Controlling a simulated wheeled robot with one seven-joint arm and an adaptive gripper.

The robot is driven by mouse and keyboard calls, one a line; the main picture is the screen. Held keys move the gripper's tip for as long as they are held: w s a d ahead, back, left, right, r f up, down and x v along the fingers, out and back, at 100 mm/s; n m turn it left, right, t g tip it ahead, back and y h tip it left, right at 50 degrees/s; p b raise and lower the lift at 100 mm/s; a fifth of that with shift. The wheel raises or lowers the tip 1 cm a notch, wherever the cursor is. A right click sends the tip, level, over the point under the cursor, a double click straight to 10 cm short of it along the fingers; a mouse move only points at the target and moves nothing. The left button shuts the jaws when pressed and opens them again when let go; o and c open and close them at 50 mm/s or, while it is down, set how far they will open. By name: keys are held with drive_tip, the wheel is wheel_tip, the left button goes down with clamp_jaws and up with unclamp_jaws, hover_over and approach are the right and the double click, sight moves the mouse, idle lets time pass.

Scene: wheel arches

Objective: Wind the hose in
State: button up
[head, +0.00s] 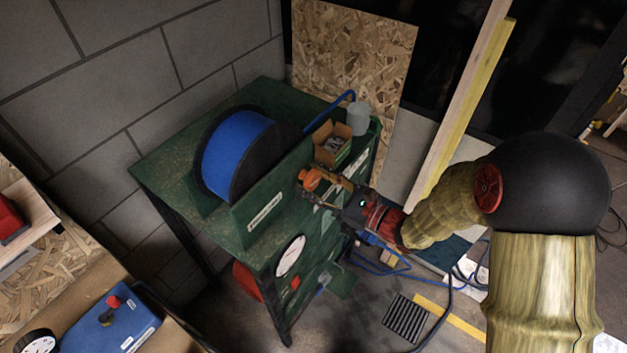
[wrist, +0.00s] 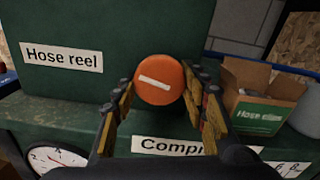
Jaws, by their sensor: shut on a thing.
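The hose reel (head: 236,146) is a drum with black side discs and blue hose wound on it, standing on a green bench (head: 160,160). My gripper (head: 322,188) is at the front of the reel's green housing, shut on an orange round knob (wrist: 158,80) with a pale bar across its face. The knob (head: 310,178) also shows in the head view. In the wrist view the fingers sit on both sides of it. A sign reading "Hose reel" (wrist: 61,56) is left of the knob. The blue hose (head: 332,110) runs from the reel to the right past a grey cylinder.
An open cardboard box (head: 331,143) and the grey cylinder (head: 358,118) stand right of the knob. A dial gauge (head: 289,255) is on the bench front below. Blue hose (head: 385,268) lies on the floor. A blue case (head: 112,325) is at lower left.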

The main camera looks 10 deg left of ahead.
drive_tip(key=shift+m+p, duration=0.35)
drive_tip(key=shift+m, duration=0.05)
drive_tip(key=m+p, duration=0.3)
drive_tip(key=shift+s+r+p, duration=0.1)
drive_tip(key=shift+r+p, duration=0.1)
drive_tip(key=shift+p, duration=0.2)
drive_tip(key=m+p, duration=0.3)
drive_tip(key=m, duration=0.1)
drive_tip(key=shift+s+p, duration=0.1)
drive_tip(key=shift+p, duration=0.2)
drive_tip(key=m+p, duration=0.4)
drive_tip(key=shift+a+m+p, duration=0.1)
drive_tip(key=shift+m+p, duration=0.95)
drive_tip(key=shift+m, duration=0.55)
drive_tip(key=shift+f, duration=0.1)
drive_tip(key=o, duration=1.2)
drive_tip(key=shift+c, duration=0.2)
drive_tip(key=shift+s, duration=0.1)
